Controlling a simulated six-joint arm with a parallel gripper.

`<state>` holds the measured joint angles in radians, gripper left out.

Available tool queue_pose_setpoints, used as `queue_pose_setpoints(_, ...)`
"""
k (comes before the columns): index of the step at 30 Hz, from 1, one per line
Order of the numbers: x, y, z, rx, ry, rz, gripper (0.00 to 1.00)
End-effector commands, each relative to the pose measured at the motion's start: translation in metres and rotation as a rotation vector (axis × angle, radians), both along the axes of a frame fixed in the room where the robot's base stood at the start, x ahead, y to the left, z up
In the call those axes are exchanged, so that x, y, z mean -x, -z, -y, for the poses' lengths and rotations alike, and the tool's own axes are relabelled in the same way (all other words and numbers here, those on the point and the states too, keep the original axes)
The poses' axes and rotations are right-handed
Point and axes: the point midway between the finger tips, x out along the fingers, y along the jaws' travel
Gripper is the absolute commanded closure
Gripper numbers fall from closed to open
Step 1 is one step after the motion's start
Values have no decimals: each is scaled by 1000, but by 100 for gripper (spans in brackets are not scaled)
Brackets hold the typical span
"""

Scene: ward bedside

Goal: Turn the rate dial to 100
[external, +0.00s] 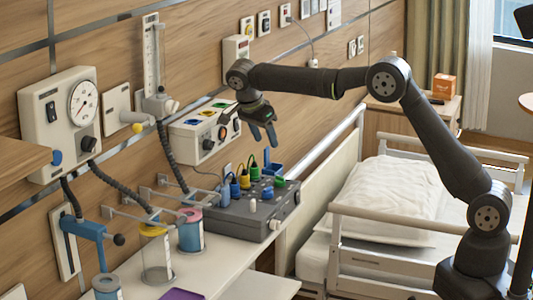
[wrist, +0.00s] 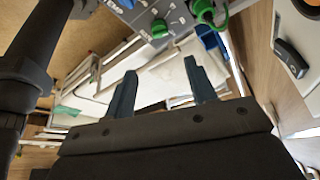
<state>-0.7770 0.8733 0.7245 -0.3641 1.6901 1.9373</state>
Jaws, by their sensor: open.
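My gripper (external: 264,136) is open and empty, its fingers pointing down above the grey control box. In the wrist view its two blue-grey fingers (wrist: 160,72) stand apart with nothing between them. A cream wall panel (external: 186,141) with coloured labels is left of my gripper and carries a black dial (external: 208,144). A black knob (wrist: 290,58) on a white panel shows at the right edge of the wrist view, apart from the fingers.
The grey control box (external: 240,218) with coloured plugs and toggles sits on the white shelf below my gripper. A cream gauge unit (external: 45,130) is on the wall at left. The railed bed (external: 390,190) stands at right. Hoses and clear jars crowd the left.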

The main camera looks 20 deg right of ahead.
Motion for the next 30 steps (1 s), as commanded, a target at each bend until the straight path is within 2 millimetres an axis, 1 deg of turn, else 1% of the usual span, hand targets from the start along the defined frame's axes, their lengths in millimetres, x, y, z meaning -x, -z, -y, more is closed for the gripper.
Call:
queue_pose_setpoints(1, 1, -7, -3, -1, -1, 2, 49)
queue_pose_setpoints(3, 2, -15, -6, -1, -1, 2, 49)
queue_pose_setpoints(6, 3, -22, -9, 0, 0, 1, 49)
queue_pose_setpoints(9, 4, -25, -10, 1, 0, 0, 49)
queue_pose_setpoints(25, 4, -25, -10, 1, 0, 0, 49)
queue_pose_setpoints(28, 3, -21, -8, 1, 0, 0, 49)
queue_pose_setpoints(30, 2, -15, -5, 3, 1, -2, 49)
